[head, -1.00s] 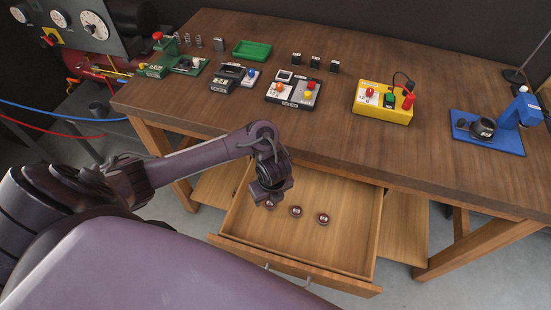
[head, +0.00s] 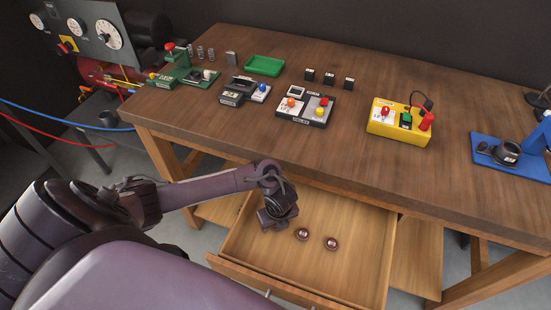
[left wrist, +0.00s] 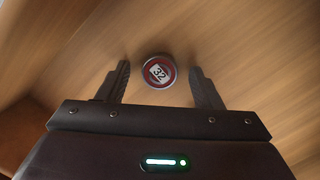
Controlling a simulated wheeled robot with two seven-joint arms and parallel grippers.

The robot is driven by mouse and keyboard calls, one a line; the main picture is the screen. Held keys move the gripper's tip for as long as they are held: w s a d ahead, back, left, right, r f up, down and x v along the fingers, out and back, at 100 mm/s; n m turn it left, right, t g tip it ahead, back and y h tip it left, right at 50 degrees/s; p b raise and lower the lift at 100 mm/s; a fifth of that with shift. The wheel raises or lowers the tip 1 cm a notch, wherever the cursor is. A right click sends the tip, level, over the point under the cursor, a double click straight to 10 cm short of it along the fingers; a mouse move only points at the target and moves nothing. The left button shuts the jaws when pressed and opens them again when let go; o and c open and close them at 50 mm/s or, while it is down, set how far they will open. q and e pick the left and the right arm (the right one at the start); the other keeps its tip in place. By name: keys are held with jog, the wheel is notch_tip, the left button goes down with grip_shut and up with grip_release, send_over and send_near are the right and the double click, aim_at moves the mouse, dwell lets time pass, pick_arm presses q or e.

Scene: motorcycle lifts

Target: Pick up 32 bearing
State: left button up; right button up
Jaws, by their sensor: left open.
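The 32 bearing (left wrist: 159,71) is a small round disc with a dark red rim and a white label reading 32. In the left wrist view it lies on the wooden drawer floor between the two fingers, with a gap on each side. My left gripper (head: 277,222) is open and points down into the drawer, over the leftmost bearing position, which it hides in the head view. Its dark fingers also show in the left wrist view (left wrist: 160,69). My right gripper is not in view.
The drawer (head: 355,270) is pulled out under the workbench (head: 215,120). Two other bearings, one (head: 302,234) and another (head: 331,243), lie right of my gripper. The drawer's right part is clear. The bench edge overhangs behind the arm.

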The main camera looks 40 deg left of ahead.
pick_arm(q)
jog(key=c, duration=1.1)
jog(key=shift+r, duration=0.1)
notch_tip(320, 180, up, 20)
jog(key=p, duration=1.1)
